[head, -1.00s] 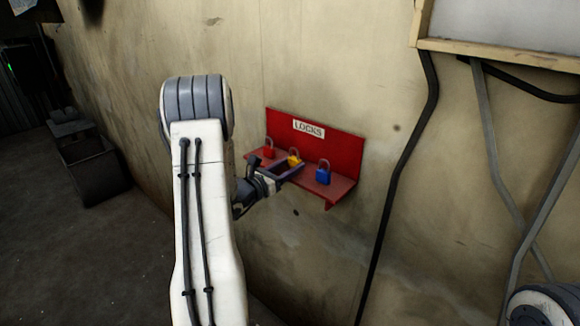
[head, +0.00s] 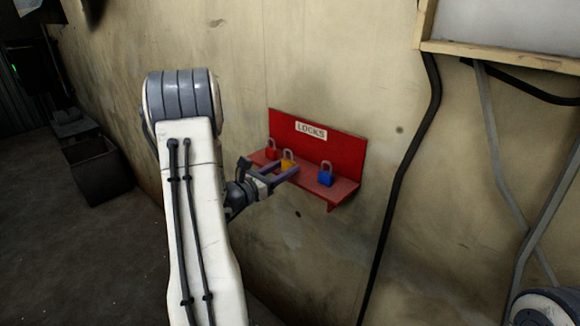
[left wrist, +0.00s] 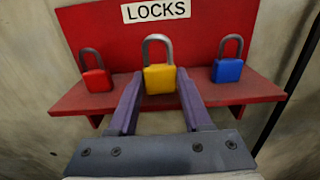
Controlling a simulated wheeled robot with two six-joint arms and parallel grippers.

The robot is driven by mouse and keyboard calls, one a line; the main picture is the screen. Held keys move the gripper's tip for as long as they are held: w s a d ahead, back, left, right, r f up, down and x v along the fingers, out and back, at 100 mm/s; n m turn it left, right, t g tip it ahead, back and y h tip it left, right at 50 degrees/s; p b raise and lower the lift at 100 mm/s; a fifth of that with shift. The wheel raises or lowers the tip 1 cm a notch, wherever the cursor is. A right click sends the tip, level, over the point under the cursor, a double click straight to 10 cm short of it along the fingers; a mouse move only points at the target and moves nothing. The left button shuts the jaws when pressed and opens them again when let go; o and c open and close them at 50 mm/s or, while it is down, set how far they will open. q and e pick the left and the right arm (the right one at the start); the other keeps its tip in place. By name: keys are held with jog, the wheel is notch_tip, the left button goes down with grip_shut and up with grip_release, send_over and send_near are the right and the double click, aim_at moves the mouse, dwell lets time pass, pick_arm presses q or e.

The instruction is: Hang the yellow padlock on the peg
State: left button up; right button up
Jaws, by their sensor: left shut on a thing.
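The yellow padlock (head: 286,165) is upright, shackle up, between the fingers of my left gripper (head: 284,172). In the left wrist view the yellow padlock (left wrist: 160,78) sits between the two purple fingers of the gripper (left wrist: 160,92), which is shut on it. It is in front of the red shelf, between the red and blue padlocks; whether its base touches the shelf I cannot tell. No peg can be made out in these views. My right gripper is not seen; only a bit of my other arm shows at the lower right.
A red wall shelf (left wrist: 240,93) labelled LOCKS holds a red padlock (left wrist: 97,80) on the left and a blue padlock (left wrist: 227,70) on the right. Dark cables (head: 408,160) run down the wall to the right. A dark bin (head: 97,172) stands at the left.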

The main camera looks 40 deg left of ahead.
pick_arm(q)
jog(key=s, duration=0.8)
jog(key=shift+s+a+b, duration=0.25)
jog(key=shift+a+b, duration=0.05)
jog(key=shift+b, duration=0.1)
jog(key=w+d+f+m+g+h+b, duration=0.1)
jog(key=w+d+f+m+h, duration=0.15)
jog(key=d+f, duration=0.25)
jog(key=w+d+f+m+h+b, duration=0.1)
jog(key=w+d+f+h, duration=0.25)
jog(key=d+f, duration=0.2)
jog(key=s+d+f+m+g+h+p, duration=0.1)
jog(key=d+f+m+g+h, duration=0.2)
jog(key=d, duration=1)
jog(key=s+d+f+m+g+h+p, duration=0.1)
jog(key=s+d+f+m+g+h, duration=0.1)
jog(key=d+f, duration=0.6)
jog(key=d+m+g+h, duration=0.1)
jog(key=d+h, duration=0.1)
jog(key=d, duration=0.3)
jog(key=shift+f+m+g+h, duration=0.3)
jog(key=shift+f+m, duration=0.05)
jog(key=shift+f, duration=0.05)
jog(key=shift+a, duration=0.1)
